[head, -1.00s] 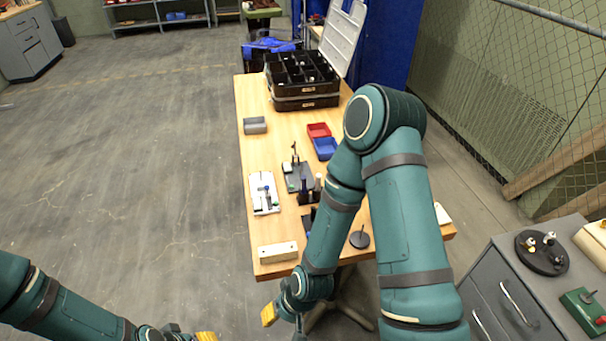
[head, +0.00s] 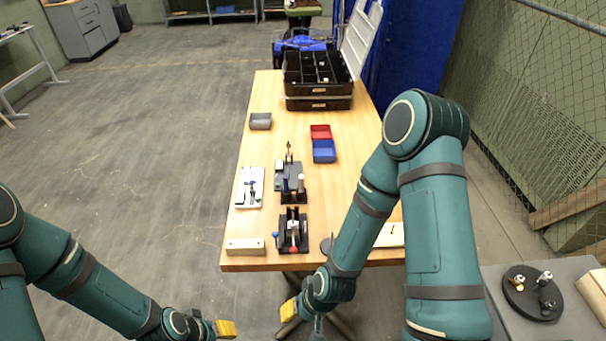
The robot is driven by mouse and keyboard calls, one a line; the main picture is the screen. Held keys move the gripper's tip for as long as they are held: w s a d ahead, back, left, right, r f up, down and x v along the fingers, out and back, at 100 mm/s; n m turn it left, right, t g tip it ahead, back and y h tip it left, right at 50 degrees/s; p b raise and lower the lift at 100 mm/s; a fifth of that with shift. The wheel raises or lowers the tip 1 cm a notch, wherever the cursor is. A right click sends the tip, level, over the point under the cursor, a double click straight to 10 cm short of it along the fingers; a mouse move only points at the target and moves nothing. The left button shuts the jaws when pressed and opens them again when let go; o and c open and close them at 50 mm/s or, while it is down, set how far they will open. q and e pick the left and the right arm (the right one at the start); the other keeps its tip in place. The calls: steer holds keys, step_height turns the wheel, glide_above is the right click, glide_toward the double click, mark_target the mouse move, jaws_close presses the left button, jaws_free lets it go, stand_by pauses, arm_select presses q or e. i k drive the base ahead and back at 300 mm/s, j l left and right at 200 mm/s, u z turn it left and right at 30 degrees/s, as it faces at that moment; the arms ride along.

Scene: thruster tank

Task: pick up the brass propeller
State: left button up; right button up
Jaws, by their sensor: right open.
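A small brass-coloured piece (head: 519,281), which looks like the brass propeller, sits on a round black stand (head: 525,302) at the right. A pale piece (head: 545,276) and a darker grey piece (head: 547,298) share that stand. Their exact shapes are too small to tell. My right gripper (head: 291,311) is in front of the workbench's near edge, far left of the stand, open and apart from it. Only part of its yellow-tipped fingers shows. My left gripper (head: 226,329) is low in the picture, left of the right one; its opening cannot be made out.
The stand is on a grey cabinet (head: 497,285) beside a cream block (head: 594,290). The wooden workbench (head: 350,185) holds small fixtures, red (head: 320,131) and blue (head: 324,152) bins and a black open case (head: 318,103). A mesh fence (head: 535,110) stands at the right.

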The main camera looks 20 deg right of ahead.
mark_target(516, 282)
steer(key=i+l, duration=0.1)
steer(key=l, duration=0.95)
steer(key=k, duration=0.65)
steer(key=k+z, duration=0.2)
steer(key=z, duration=0.2)
steer(key=k+l+z, duration=0.1)
steer(key=z, duration=1.85)
steer(key=i+j, duration=0.1)
steer(key=j, duration=0.45)
steer(key=i+j+z, duration=0.1)
steer(key=j, duration=0.5)
steer(key=i+j, duration=0.15)
steer(key=j, duration=0.4)
steer(key=k+l+u, duration=0.1)
steer(key=u, duration=0.2)
